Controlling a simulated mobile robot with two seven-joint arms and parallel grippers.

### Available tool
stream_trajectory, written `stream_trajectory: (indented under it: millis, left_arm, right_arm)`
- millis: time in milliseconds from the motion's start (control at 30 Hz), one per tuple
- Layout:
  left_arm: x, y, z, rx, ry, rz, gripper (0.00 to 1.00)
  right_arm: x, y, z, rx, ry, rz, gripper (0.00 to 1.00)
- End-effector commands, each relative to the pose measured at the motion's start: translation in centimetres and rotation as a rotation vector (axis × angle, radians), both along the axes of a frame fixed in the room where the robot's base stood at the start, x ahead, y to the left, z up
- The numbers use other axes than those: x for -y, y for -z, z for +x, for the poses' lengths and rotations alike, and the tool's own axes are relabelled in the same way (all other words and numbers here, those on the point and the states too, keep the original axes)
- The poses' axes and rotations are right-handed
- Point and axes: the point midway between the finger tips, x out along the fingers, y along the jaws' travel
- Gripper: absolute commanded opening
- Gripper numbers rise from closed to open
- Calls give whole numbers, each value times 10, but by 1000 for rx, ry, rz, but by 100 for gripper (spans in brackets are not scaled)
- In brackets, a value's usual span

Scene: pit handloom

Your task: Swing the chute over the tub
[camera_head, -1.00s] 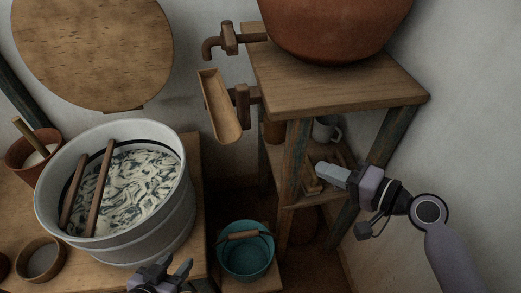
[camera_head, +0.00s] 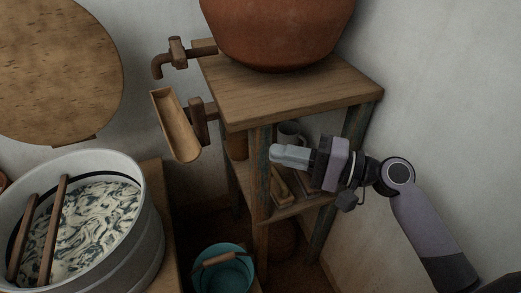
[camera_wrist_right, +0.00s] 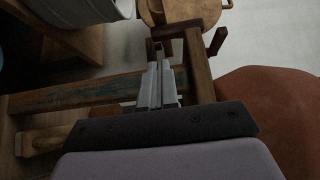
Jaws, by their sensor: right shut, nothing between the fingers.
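The wooden chute (camera_head: 176,126) hangs from a bracket on the stand's left side, below the tap (camera_head: 171,55). It slants down, its lower end to the right of the tub and apart from it. The grey metal tub (camera_head: 144,236) holds pale and dark-green marbled stuff, with two wooden sticks across it. My right gripper (camera_head: 277,154) is shut and empty, in front of the stand's shelf and to the right of the chute. In the right wrist view its fingers (camera_wrist_right: 157,84) are together. My left gripper is not in view.
A large clay pot (camera_head: 278,32) stands on the wooden stand (camera_head: 296,92). A mug (camera_head: 290,133) sits on the shelf below. A teal bucket (camera_head: 222,273) with a wooden handle is low between tub and stand. A round wooden board (camera_head: 62,72) is at upper left.

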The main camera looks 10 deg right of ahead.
Motion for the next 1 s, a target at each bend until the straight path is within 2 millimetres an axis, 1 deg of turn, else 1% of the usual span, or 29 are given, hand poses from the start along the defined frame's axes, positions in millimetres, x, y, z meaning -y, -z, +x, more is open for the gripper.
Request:
stream_trajectory:
  millis: [67,400,433,500,700,1000]
  left_arm:
    - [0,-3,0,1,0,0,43]
    - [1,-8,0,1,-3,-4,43]
    - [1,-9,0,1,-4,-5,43]
    - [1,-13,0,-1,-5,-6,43]
    - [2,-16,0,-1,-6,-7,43]
    - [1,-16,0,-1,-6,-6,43]
  right_arm:
    - [-13,-3,6,3,-3,3,0]
    - [-78,-2,38,1,-3,3,0]
    - [-83,-3,38,1,-3,3,0]
    - [-94,-3,32,0,-3,2,0]
    - [-112,-2,26,1,-1,0,0]
    - [-115,0,25,2,0,-1,0]
